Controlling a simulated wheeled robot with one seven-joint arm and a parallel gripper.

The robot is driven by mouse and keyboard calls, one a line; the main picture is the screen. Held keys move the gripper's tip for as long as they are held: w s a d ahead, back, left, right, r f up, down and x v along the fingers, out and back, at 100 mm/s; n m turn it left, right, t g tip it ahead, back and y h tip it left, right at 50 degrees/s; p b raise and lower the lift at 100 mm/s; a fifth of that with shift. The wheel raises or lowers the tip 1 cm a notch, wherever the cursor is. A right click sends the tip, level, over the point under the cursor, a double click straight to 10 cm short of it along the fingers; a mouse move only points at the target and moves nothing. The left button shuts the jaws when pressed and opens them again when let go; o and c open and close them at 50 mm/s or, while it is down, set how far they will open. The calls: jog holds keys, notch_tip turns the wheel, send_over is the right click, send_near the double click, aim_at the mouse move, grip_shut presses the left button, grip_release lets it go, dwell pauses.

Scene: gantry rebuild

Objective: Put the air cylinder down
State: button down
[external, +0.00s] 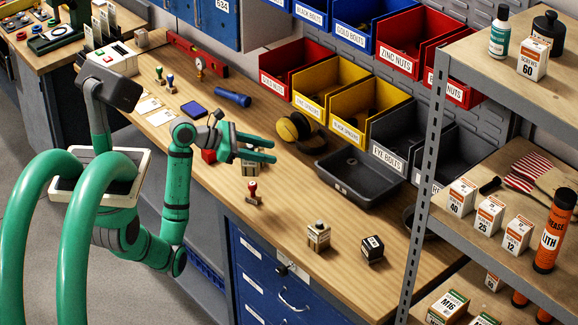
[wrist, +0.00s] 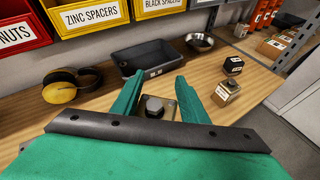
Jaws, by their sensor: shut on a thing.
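My gripper (external: 273,150) is over the wooden workbench, its green fingers pointing right. In the wrist view the fingers (wrist: 161,77) stand on either side of a squat, pale metal block with a dark hex-shaped top, which I take as the air cylinder (wrist: 154,108). The gripper is shut on it. In the external view part of the air cylinder (external: 250,168) shows below the fingers; the rest is hidden behind them. I cannot tell whether its underside touches the bench.
A grey tray (external: 338,186) lies right of my gripper, with yellow ear defenders (external: 287,130) behind. A red-handled stamp (external: 252,195) stands in front. A similar pale block (external: 318,236) and a black box (external: 373,250) stand nearer the right end. Bare bench (external: 285,200) lies between.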

jog(key=shift+w+d+f, duration=1.15)
jog(key=shift+w+f, duration=0.85)
jog(key=shift+f, duration=0.15)
jog(key=shift+w+d+f, duration=1.2)
jog(key=shift+w+f, duration=0.75)
jog(key=shift+f, duration=0.15)
jog(key=shift+w+d+f, duration=1.15)
jog(key=shift+w+f, duration=0.85)
jog(key=shift+f, duration=0.15)
jog(key=shift+f, duration=0.1)
jog(key=c, duration=1)
grip_release()
jog(key=shift+c, duration=0.2)
jog(key=v, duration=1.2)
